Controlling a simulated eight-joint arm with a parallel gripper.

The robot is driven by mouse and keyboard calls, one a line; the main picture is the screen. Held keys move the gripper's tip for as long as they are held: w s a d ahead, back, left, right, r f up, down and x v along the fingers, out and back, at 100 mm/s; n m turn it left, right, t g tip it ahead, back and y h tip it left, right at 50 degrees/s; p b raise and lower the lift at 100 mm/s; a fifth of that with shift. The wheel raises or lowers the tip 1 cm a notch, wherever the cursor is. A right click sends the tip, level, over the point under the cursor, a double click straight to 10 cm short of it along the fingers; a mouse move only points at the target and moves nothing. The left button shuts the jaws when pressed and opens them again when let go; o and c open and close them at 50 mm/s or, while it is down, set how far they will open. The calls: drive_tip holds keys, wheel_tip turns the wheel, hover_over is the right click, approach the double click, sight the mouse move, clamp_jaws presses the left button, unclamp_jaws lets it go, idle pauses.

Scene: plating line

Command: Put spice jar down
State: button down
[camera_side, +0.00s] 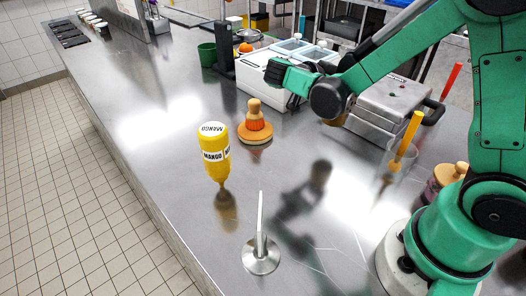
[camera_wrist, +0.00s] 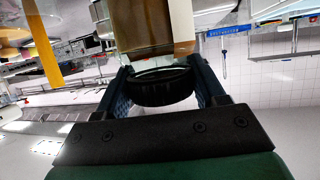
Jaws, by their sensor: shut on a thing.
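The spice jar, with brown contents (camera_wrist: 152,22) and a black ribbed lid (camera_wrist: 163,88), is between the two dark fingers of my gripper (camera_wrist: 158,65) in the wrist view. The fingers are shut on it, with the lid toward my palm. In the side view a small brownish part of the jar (camera_side: 336,120) shows below my black wrist joint, above the steel counter (camera_side: 190,110). My wrist hides most of it there, and the fingers cannot be made out. I cannot tell the gap between jar and counter.
A grey appliance (camera_side: 393,103) and a white bin unit (camera_side: 266,75) are behind. A clear container with a yellow-handled tool (camera_side: 408,134) is right. The centre front is mostly clear.

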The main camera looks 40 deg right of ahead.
drive_tip(key=shift+s+r+m+g+y, duration=0.2)
drive_tip(key=shift+s+m+g, duration=0.05)
drive_tip(key=shift+m+g, duration=0.3)
drive_tip(key=shift+s+r+m+g+y, duration=0.15)
drive_tip(key=shift+s+m+g+y, duration=0.05)
drive_tip(key=shift+m+g, duration=0.3)
drive_tip(key=shift+s+f, duration=0.1)
drive_tip(key=shift+f, duration=3.25)
drive_tip(key=shift+f, duration=0.45)
unclamp_jaws()
